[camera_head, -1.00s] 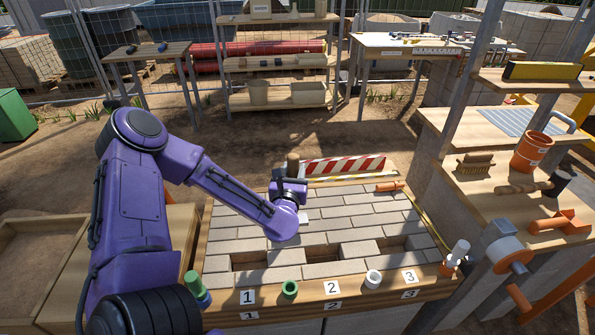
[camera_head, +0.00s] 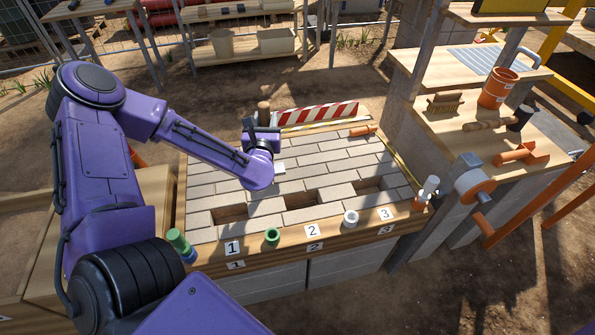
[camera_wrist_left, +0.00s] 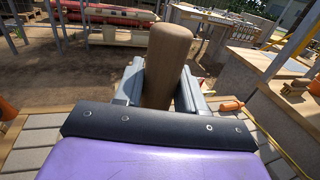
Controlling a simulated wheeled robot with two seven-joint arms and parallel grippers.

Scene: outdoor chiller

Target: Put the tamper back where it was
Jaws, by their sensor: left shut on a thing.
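My left gripper (camera_head: 262,133) is shut on the tamper's upright wooden handle (camera_head: 264,108), above the far part of the paved bench top (camera_head: 215,178). In the left wrist view the brown handle (camera_wrist_left: 168,60) stands between the two grey fingers (camera_wrist_left: 160,88). The tamper's lower end is hidden behind my gripper and wrist, so I cannot tell whether it touches the pavers. My right gripper is not in view.
A red-and-white striped barrier (camera_head: 316,113) stands at the bench's back edge. Three openings interrupt the near pavers, with number labels along the front. A side shelf (camera_head: 470,165) holds a brush and orange bucket (camera_head: 496,88).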

